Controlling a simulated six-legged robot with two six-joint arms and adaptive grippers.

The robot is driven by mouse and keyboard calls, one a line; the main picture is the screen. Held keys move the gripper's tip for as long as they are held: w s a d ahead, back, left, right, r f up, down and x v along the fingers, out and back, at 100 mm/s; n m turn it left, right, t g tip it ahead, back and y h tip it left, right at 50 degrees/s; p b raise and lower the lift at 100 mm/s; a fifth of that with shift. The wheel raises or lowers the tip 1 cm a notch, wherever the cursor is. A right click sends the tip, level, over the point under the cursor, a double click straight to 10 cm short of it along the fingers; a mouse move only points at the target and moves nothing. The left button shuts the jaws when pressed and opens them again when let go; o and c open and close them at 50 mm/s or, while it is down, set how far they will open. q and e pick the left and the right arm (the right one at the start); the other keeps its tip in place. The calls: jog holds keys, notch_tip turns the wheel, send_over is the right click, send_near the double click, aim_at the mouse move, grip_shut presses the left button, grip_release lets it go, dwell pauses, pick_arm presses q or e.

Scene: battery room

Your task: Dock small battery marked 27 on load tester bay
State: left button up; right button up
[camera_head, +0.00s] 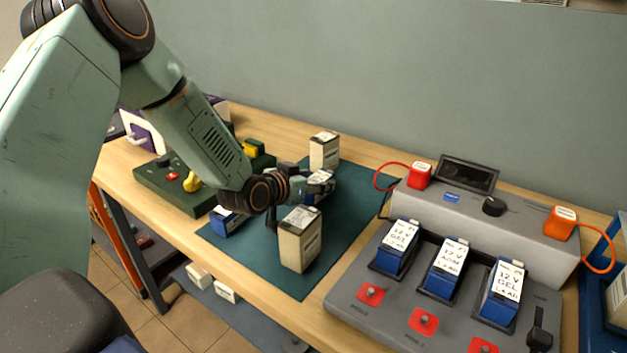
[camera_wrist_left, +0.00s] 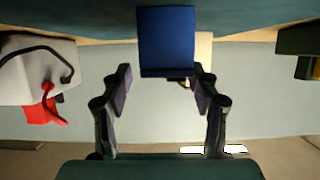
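My left gripper (camera_head: 312,188) is low over the teal mat (camera_head: 345,225), open around a small blue battery with a white top (camera_head: 322,180). The gripper partly hides this battery in the head view. In the left wrist view the blue battery (camera_wrist_left: 167,42) is ahead of the two spread fingers (camera_wrist_left: 163,80), with gaps at its sides. No number 27 is readable on any battery. The grey load tester (camera_head: 455,285) stands at the right, with three blue batteries (camera_head: 395,250) (camera_head: 446,268) (camera_head: 502,292) standing on it. My right gripper is in neither view.
Cream batteries stand on the mat behind (camera_head: 324,151) and in front (camera_head: 300,242) of my left gripper. Another blue battery (camera_head: 226,222) is at the mat's left edge. A dark green device (camera_head: 180,190) stands left.

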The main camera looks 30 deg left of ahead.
pick_arm(q)
jog(key=shift+w+a+f, duration=0.2)
jog(key=shift+w+f, duration=0.05)
jog(key=p+v, duration=0.7)
jog(key=v, duration=0.4)
jog(key=shift+s+r, duration=0.3)
jog(key=shift+s, duration=0.05)
jog(key=shift+o, duration=0.2)
jog(key=shift+s+p, duration=0.1)
jog(key=shift+p, duration=0.2)
jog(key=shift+o, duration=0.2)
